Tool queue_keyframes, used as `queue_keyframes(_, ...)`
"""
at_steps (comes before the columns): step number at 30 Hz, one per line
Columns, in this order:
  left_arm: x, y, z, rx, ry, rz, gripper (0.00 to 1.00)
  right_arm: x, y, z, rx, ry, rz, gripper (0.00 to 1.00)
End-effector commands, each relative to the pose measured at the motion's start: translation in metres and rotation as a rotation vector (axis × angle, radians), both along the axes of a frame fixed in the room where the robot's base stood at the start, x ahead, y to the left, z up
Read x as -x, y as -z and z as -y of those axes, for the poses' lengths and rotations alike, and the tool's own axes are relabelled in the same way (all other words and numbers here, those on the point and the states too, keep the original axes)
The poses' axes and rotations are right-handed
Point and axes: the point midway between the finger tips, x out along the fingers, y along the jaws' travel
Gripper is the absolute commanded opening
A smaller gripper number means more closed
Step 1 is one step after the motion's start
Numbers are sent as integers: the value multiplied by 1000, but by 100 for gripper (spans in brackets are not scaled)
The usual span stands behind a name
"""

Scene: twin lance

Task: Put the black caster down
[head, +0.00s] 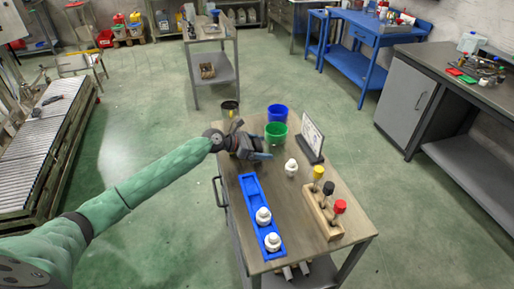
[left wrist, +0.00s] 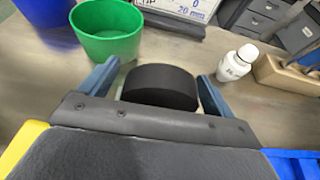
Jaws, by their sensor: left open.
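The black caster (left wrist: 160,87) shows in the left wrist view as a dark round cylinder between the two blue fingers of my left gripper (left wrist: 157,84). The fingers are open, with a gap showing beside the caster. Its underside is hidden by the gripper body, so I cannot tell whether it rests on the table. In the head view my left gripper (head: 260,149) is low over the far left part of the table (head: 325,245), left of the green bin (head: 276,136), and hides the caster. My right gripper is not in view.
A blue bin (head: 277,112) and black bin (head: 229,107) stand at the back. A white bottle-like piece (head: 291,168) stands mid-table, near a sign (head: 311,138). A blue rack (head: 248,187) holds white pieces; a wooden block (head: 322,214) holds coloured-top pieces.

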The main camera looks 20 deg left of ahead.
Motion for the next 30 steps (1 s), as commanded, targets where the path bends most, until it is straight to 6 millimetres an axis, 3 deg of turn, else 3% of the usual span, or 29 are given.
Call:
queue_keyframes(4, 0, 0, 0, 0, 0, 0, 89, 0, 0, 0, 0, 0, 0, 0)
queue_keyframes(5, 0, 0, 0, 0, 0, 0, 85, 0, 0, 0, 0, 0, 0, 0)
queue_keyframes(12, 0, 0, 0, 0, 0, 0, 38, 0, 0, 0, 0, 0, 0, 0)
queue_keyframes(15, 0, -1, 0, 0, -1, 2, 24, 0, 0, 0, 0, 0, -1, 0)
queue_keyframes(25, 0, -10, 0, -1, 1, 4, 24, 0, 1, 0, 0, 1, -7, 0)
queue_keyframes(30, -1, -37, -1, -1, 0, 7, 24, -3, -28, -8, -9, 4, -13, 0)
